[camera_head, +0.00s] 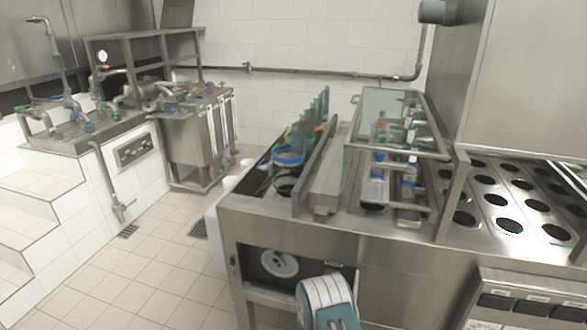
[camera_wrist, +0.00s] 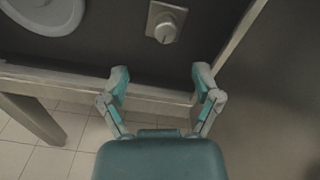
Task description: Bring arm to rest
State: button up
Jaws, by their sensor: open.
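My gripper (camera_wrist: 161,80) shows in the wrist view with its two teal and grey fingers spread apart. It is open and nothing is between the fingers. The fingertips point toward the dark recessed panel of the machine's front, near a metal knob (camera_wrist: 166,27). In the head view a white and teal part of my arm (camera_head: 327,302) shows at the bottom, in front of the cup filler machine (camera_head: 290,226). The fingers are hidden in that view.
A round white dial (camera_head: 279,263) sits in the machine's front opening; a white disc also shows in the wrist view (camera_wrist: 45,12). Round holes (camera_head: 509,226) line the conveyor at right. A control box (camera_head: 530,300) stands at lower right. Tiled floor (camera_head: 150,270) at left is clear; steps (camera_head: 30,215) lie beyond.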

aim_at(320, 254)
jog(key=w+r+n+y, duration=0.1)
jog(key=r+n, duration=0.1)
jog(key=r, duration=0.3)
jog(key=w+r+n+g+y, duration=0.1)
jog(key=w+r+n, duration=0.1)
jog(key=r, duration=0.4)
jog(key=w+a+r+n+g, duration=0.1)
jog(key=w+r+n, duration=0.1)
jog(key=r+n, duration=0.2)
jog(key=shift+a+r+y, duration=0.1)
jog(key=shift+r+y, duration=0.3)
jog(key=shift+r, duration=0.5)
jog(key=s+d+r+n+g+y, duration=0.1)
jog(key=s+r+n+g+y, duration=0.1)
jog(key=s+r+n, duration=0.75)
jog(key=s+r+n+g+y, duration=0.15)
jog(key=s+r+n, duration=0.4)
jog(key=r, duration=0.65)
jog(key=s+d+r+n+g, duration=0.1)
jog(key=s+n, duration=0.3)
jog(key=s, duration=0.5)
jog(key=s+d+r+n+g+h, duration=0.1)
jog(key=s+d+r+n+g, duration=0.1)
jog(key=s+n, duration=0.3)
jog(key=s+d+r+n+g, duration=0.1)
jog(key=s+n, duration=0.3)
jog(key=s, duration=0.9)
jog(key=shift+d+r+g, duration=0.3)
jog(key=shift+r+g, duration=0.1)
jog(key=shift+g, duration=0.35)
